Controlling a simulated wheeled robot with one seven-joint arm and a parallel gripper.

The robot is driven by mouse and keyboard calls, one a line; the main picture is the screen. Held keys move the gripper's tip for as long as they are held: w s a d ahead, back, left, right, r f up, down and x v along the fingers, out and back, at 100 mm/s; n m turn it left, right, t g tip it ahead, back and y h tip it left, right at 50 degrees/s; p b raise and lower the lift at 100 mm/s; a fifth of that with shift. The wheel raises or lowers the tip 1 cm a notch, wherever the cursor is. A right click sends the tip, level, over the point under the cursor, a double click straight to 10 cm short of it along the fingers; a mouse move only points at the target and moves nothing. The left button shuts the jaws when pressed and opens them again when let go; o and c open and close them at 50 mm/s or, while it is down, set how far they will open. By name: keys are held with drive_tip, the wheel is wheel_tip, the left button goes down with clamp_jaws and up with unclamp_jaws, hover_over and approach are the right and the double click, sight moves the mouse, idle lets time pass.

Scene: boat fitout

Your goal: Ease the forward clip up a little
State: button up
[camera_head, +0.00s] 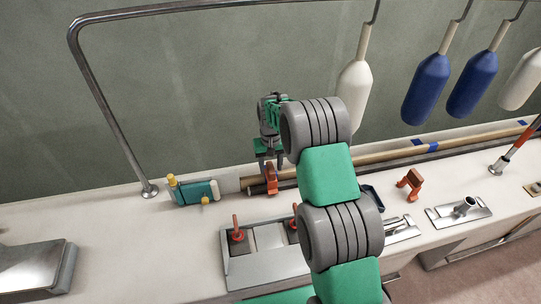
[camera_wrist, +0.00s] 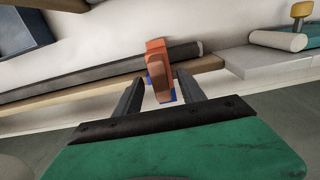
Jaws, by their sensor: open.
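An orange clip (camera_head: 271,181) sits over the dark pole (camera_head: 287,182) near its left end, at the foot of the wall. It also shows in the wrist view (camera_wrist: 157,62), straddling the dark pole. My gripper (camera_head: 269,163) is open at this clip, pointing down. In the wrist view one finger is on each side of the clip's lower part, with a visible gap on both sides. A second orange clip (camera_head: 410,184) stands farther right on the white deck, away from the poles. I cannot tell from the pictures which clip is called forward.
A wooden pole (camera_head: 375,155) with blue bands lies behind the dark pole. A teal device (camera_head: 195,192) with yellow knobs is left of the clip. A metal panel with red levers (camera_head: 238,230) is in front. White and blue fenders (camera_head: 427,88) hang above right.

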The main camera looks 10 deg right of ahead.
drive_tip(key=shift+f, duration=1.1)
clamp_jaws()
drive_tip(key=shift+s, duration=0.1)
idle(1.1)
drive_tip(key=shift+w+r+p, duration=0.2)
drive_tip(key=shift+r+p, duration=0.15)
drive_tip(key=shift+r, duration=0.5)
idle(0.4)
unclamp_jaws()
drive_tip(key=shift+s+f, duration=0.1)
